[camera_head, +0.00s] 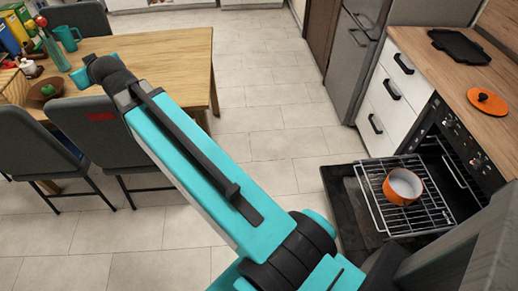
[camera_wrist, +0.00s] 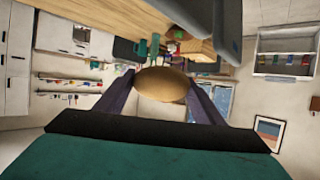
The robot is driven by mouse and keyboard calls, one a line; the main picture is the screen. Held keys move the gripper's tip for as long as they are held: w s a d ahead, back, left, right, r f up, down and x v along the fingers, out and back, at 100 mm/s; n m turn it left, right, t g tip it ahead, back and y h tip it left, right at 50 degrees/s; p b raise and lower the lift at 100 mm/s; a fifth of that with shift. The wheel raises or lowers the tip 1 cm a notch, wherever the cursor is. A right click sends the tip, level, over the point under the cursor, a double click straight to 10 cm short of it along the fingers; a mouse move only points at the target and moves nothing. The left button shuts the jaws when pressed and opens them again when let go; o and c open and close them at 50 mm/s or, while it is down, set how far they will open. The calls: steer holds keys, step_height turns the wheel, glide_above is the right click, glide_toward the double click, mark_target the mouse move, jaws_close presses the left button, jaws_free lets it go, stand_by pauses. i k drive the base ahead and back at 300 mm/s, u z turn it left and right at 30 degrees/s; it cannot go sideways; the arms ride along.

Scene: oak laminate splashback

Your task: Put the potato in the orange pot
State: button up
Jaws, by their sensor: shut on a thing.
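The potato (camera_wrist: 161,85) is brown and oval and sits between the two fingers of my gripper (camera_wrist: 160,92) in the wrist view. My gripper is shut on it. The wrist view is turned, with the room lying sideways or upside down behind the potato. In the head view my teal arm reaches up and left towards the wooden table, and the gripper and potato are hidden there. The orange pot (camera_head: 402,187) has a white inside and stands without a lid on the pulled-out oven rack at the right. It looks empty.
The oven door is open below the wire rack (camera_head: 375,200). An orange lid (camera_head: 487,102) and a black tray (camera_head: 460,46) lie on the wooden counter. Grey chairs (camera_head: 85,142) stand by the wooden table (camera_head: 170,62), which holds a bowl and cups. Tiled floor lies clear between.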

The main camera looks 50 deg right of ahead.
mark_target(400, 192)
steer(key=i, duration=0.8)
steer(key=z, duration=1)
